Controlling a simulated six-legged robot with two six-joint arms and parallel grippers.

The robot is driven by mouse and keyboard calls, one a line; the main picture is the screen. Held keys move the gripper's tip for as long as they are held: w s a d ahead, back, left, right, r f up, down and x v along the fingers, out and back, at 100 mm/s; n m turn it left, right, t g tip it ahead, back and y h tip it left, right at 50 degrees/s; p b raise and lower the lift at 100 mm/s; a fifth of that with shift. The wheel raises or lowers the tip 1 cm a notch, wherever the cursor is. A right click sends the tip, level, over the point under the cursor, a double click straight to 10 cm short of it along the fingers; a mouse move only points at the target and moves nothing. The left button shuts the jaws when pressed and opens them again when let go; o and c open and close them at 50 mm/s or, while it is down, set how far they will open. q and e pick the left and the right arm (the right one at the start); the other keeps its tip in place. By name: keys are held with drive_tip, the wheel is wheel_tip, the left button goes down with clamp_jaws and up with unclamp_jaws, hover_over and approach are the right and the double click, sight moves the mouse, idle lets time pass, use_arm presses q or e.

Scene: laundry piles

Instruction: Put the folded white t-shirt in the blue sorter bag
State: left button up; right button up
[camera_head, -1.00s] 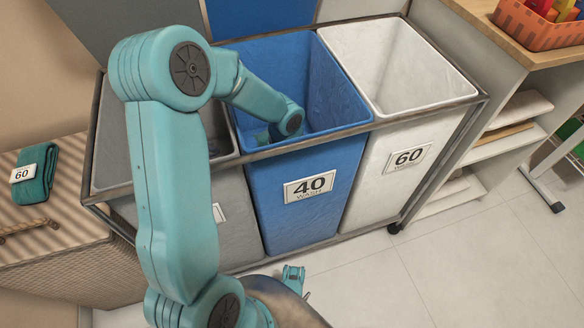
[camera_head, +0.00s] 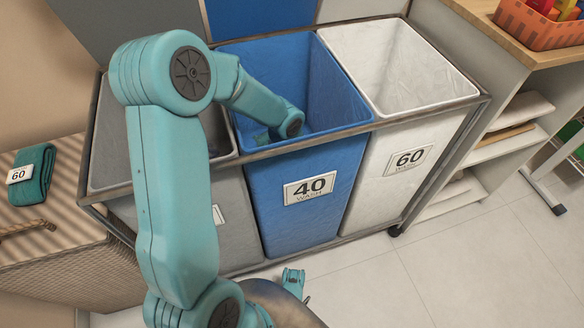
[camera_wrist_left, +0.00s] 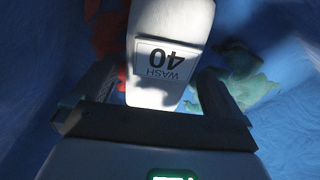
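My left arm reaches down into the blue sorter bag (camera_head: 262,188), labelled "40 WASH", the middle of three bags. The bag's front wall hides the left gripper in the head view. In the left wrist view, the left gripper (camera_wrist_left: 155,100) is inside the blue bag with its fingers spread apart. The folded white t-shirt (camera_wrist_left: 175,22), with a "WASH 40" tag, lies between and beyond the fingers. A narrow gap seems to show on each side of it. Whether it rests on the bag's contents is unclear.
Red cloth (camera_wrist_left: 108,35) and green cloth (camera_wrist_left: 245,75) lie in the blue bag. A grey bag (camera_head: 235,222) stands left and a white bag (camera_head: 385,180) right, all in a metal frame. A folded teal cloth (camera_head: 36,178) tagged "60" lies on a hamper.

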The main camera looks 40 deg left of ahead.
use_arm(q)
drive_tip(key=r+p, duration=0.1)
drive_tip(key=r, duration=0.1)
drive_tip(key=r+p, duration=0.2)
drive_tip(key=r, duration=0.1)
drive_tip(key=r+p, duration=0.1)
drive_tip(key=r, duration=0.1)
drive_tip(key=shift+s+r, duration=0.3)
drive_tip(key=shift+s, duration=0.05)
drive_tip(key=shift+s+r+p, duration=0.1)
drive_tip(key=shift+r+p, duration=0.3)
drive_tip(key=shift+r, duration=0.15)
use_arm(e)
drive_tip(key=shift+g, duration=0.3)
drive_tip(key=r, duration=0.1)
drive_tip(key=s+r, duration=0.1)
drive_tip(key=r, duration=0.2)
drive_tip(key=shift+s+a+r, duration=0.25)
drive_tip(key=shift+s+a, duration=0.15)
use_arm(q)
drive_tip(key=shift+r, duration=0.1)
use_arm(e)
drive_tip(key=shift+r, duration=0.1)
